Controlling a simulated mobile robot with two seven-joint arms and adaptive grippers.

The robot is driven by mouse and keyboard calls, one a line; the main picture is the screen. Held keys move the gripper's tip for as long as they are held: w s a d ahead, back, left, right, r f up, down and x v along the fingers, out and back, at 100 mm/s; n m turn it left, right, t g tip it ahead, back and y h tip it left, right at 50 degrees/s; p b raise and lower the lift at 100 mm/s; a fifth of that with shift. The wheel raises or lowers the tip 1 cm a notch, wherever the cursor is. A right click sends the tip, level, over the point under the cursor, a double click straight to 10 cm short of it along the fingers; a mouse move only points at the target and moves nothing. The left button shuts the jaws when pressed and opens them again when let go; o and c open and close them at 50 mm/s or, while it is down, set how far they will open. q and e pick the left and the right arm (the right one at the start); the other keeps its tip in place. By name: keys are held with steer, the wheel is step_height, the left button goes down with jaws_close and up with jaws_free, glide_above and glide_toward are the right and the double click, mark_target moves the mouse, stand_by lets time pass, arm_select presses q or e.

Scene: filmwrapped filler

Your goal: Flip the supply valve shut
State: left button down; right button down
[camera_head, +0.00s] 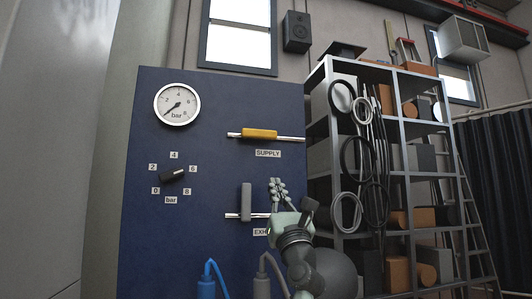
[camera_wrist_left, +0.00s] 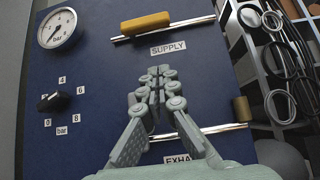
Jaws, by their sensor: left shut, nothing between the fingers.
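The supply valve has a yellow handle (camera_head: 259,133) lying level, in line with its silver pipe (camera_head: 290,138), above the SUPPLY label (camera_head: 268,153). In the left wrist view the yellow handle (camera_wrist_left: 145,23) is at the top, beyond the fingertips. My left gripper (camera_head: 278,183) is shut and empty, below the SUPPLY label and apart from the yellow handle. Its closed fingers (camera_wrist_left: 160,71) show in the left wrist view. My right gripper is in neither view.
The blue panel also carries a gauge (camera_head: 177,104), a black knob (camera_head: 174,175) and the exhaust valve's upright grey handle (camera_head: 246,202), just left of my gripper. Blue (camera_head: 206,288) and grey hoses run below. A metal shelf (camera_head: 400,130) with hanging cables stands right.

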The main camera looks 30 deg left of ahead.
mark_target(259, 134)
arm_select(q)
steer(key=shift+d, duration=0.1)
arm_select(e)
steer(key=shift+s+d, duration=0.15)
arm_select(q)
steer(key=shift+r, duration=0.15)
